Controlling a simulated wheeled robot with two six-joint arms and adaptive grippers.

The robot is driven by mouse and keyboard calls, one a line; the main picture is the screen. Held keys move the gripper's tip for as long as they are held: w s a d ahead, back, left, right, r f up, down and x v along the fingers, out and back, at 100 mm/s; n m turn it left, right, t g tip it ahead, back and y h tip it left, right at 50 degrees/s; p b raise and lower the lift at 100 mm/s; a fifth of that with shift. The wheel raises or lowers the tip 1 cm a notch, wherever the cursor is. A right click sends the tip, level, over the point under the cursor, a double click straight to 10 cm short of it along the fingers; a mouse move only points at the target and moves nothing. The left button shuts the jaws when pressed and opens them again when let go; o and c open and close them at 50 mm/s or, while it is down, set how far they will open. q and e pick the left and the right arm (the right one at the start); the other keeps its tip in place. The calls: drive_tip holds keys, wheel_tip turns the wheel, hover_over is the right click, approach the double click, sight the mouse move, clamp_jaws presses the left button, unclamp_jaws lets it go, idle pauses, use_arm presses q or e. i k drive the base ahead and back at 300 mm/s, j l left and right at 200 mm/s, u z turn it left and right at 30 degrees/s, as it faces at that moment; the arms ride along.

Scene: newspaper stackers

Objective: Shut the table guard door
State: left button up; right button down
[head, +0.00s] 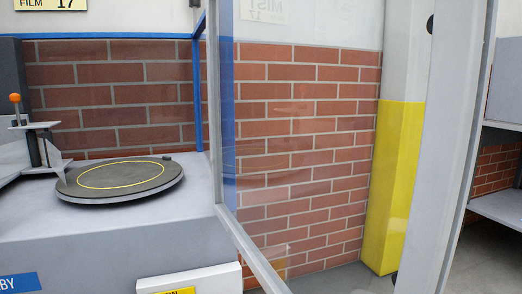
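The table guard door (458,150) is a clear panel in a grey frame, and it fills the middle and right of the head view. Its far upright is beside a blue post (201,85) at the table's back right. Its bottom rail (248,248) runs from there towards me. Its near grey upright is close to me on the right. The door looks open, since the table's front and top are uncovered. A handle cannot be made out. The grey table (120,235) carries a round dark turntable (120,185) with a yellow ring. Neither gripper is in view.
A brick wall (310,145) stands behind, partly seen through the panel. A yellow and white column (393,190) stands beyond the door. Grey shelving (500,207) is at the far right. An orange-knobbed fixture (15,98) stands left of the turntable.

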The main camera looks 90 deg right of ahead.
sight(462, 32)
drive_tip(key=k+l+z, duration=0.1)
drive_tip(key=k+l, duration=0.8)
drive_tip(key=k, duration=0.1)
